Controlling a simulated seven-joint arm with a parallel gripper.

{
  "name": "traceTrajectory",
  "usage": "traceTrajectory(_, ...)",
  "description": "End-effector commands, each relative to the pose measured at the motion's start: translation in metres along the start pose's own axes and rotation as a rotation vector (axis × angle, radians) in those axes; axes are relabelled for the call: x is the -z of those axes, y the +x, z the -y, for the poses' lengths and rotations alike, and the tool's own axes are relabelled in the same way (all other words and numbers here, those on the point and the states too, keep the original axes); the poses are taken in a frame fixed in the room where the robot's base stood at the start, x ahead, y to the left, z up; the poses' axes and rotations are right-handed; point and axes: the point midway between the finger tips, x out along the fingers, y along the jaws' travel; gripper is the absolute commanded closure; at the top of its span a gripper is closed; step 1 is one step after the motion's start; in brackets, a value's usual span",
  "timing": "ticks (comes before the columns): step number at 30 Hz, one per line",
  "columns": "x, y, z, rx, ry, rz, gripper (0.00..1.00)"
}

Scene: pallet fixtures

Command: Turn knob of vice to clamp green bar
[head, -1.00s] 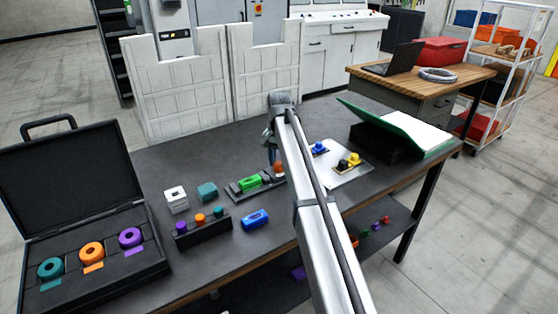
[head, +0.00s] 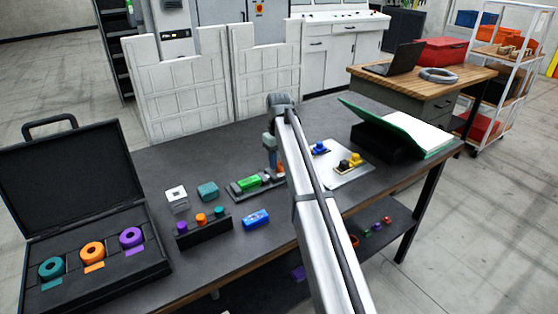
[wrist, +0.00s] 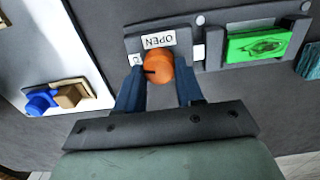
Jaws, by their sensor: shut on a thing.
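The vice (head: 264,182) lies on the dark table and shows larger in the wrist view (wrist: 214,52). The green bar (head: 249,183) sits in the vice's jaw area, also in the wrist view (wrist: 257,44). The orange knob (wrist: 158,66) is at the vice's other end, with a dark mark on it and a label reading "OPEN" beside it. My gripper (wrist: 159,88) has its blue fingers on either side of the knob and is shut on it. In the head view my gripper (head: 271,165) is partly hidden by my arm, and it covers most of the knob.
A white plate with blue and yellow parts (head: 350,168) lies right of the vice. A blue block (head: 256,219), a teal block (head: 207,190), a white block (head: 176,199) and a dark rack of pegs (head: 204,233) stand near. An open black case (head: 140,275) is at left.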

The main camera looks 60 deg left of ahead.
Motion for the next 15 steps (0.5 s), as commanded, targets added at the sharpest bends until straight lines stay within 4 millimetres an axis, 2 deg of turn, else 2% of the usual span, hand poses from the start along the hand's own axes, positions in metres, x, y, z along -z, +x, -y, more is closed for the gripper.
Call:
traceTrajectory(6,-0.0005,-0.0001,0.0006,0.0,-0.143,0.001,0.94)
traceTrajectory(15,-0.0006,-0.0002,0.0008,0.0,-0.249,0.001,0.94)
